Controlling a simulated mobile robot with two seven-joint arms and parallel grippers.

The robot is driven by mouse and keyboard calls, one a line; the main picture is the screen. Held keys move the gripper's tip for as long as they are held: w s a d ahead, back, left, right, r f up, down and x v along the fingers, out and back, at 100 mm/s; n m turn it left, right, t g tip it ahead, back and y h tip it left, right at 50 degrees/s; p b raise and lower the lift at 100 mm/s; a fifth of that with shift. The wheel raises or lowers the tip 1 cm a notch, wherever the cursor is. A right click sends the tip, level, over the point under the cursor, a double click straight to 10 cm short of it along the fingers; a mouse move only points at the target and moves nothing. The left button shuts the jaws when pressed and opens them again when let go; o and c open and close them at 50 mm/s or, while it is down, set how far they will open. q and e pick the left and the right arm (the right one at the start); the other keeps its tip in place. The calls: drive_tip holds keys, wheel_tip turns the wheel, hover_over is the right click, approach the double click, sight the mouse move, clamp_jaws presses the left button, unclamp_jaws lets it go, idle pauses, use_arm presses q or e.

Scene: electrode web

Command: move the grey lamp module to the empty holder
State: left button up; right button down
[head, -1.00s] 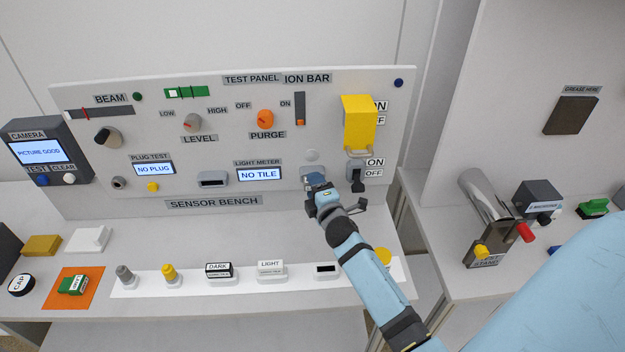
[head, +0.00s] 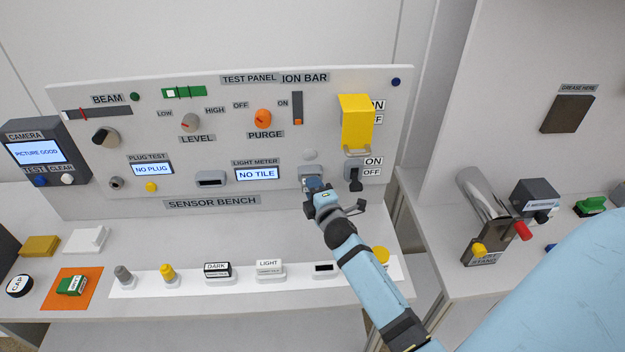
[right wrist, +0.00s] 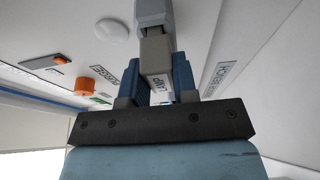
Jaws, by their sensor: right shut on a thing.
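My right gripper (head: 314,188) is at the lower middle of the test panel, right of the light meter. In the right wrist view its two blue fingers (right wrist: 157,80) are shut on the grey lamp module (right wrist: 156,52), which bears a LAMP label. The module's far end lines up with a grey holder (right wrist: 153,12) on the panel. They look touching or very close; I cannot tell whether the module is seated. In the head view that holder (head: 310,170) is partly covered by my gripper, and the module is mostly hidden. My left gripper is not in view.
A yellow cover (head: 356,120) and an ON/OFF switch (head: 354,172) are close to the right of my gripper. The light meter (head: 257,174) reads NO TILE. A white strip (head: 140,287) with several small parts lies below on the bench.

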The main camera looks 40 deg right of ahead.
drive_tip(key=shift+s+a, duration=0.25)
drive_tip(key=shift+s, duration=0.1)
drive_tip(key=shift+s+a, duration=0.45)
drive_tip(key=shift+s, duration=0.3)
drive_tip(key=shift+s+a, duration=0.45)
drive_tip(key=shift+s, duration=0.25)
